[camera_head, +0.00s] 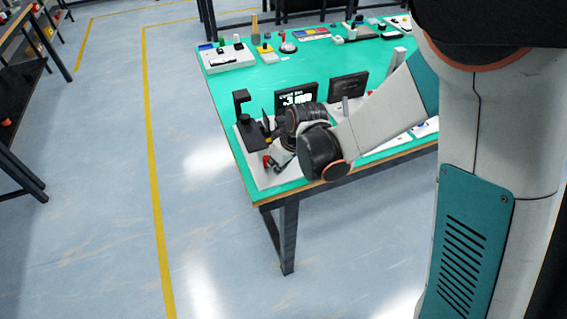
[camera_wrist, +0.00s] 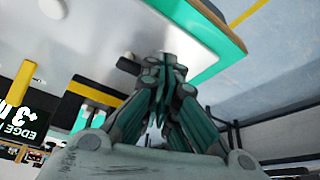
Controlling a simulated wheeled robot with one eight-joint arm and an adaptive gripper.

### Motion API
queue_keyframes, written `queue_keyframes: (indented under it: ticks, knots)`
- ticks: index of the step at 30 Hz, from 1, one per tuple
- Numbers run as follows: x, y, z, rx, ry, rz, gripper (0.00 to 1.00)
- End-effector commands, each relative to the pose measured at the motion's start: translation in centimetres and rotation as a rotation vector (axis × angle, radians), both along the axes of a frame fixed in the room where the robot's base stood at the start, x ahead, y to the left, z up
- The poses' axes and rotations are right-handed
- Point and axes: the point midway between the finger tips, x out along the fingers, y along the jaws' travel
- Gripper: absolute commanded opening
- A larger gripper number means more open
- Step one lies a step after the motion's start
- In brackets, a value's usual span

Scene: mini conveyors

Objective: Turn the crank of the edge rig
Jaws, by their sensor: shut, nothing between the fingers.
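The edge rig is a white base plate (camera_head: 277,178) at the near left corner of the green table, with a black upright stand (camera_head: 243,106) and a dark display (camera_head: 296,95) with white characters. The display also shows in the wrist view (camera_wrist: 22,122), reading "EDGE" and a 3. My gripper (camera_head: 268,132) is over the rig, between stand and display; in the wrist view its fingers (camera_wrist: 165,72) are together and empty. A small dark cylinder (camera_wrist: 127,65) lies just left of the fingertips; I cannot tell if it is the crank or if they touch. My wrist hides part of the rig.
A red-and-black part (camera_head: 268,161) sits on the plate's near side. A second dark display (camera_head: 348,86) stands to the right. Small devices line the table's far edge. The green top (camera_head: 232,88) behind the rig is clear, and open floor lies left.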

Motion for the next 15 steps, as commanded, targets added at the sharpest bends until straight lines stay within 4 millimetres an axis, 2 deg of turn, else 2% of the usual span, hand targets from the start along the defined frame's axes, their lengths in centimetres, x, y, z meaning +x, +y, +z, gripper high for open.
queue_keyframes:
  ticks: [6,15]
  knots:
    - [0.1,1.0,0.0,0.001,-0.001,-0.139,0.00]
    - [0.5,1.7,0.0,0.001,0.001,-0.135,0.00]
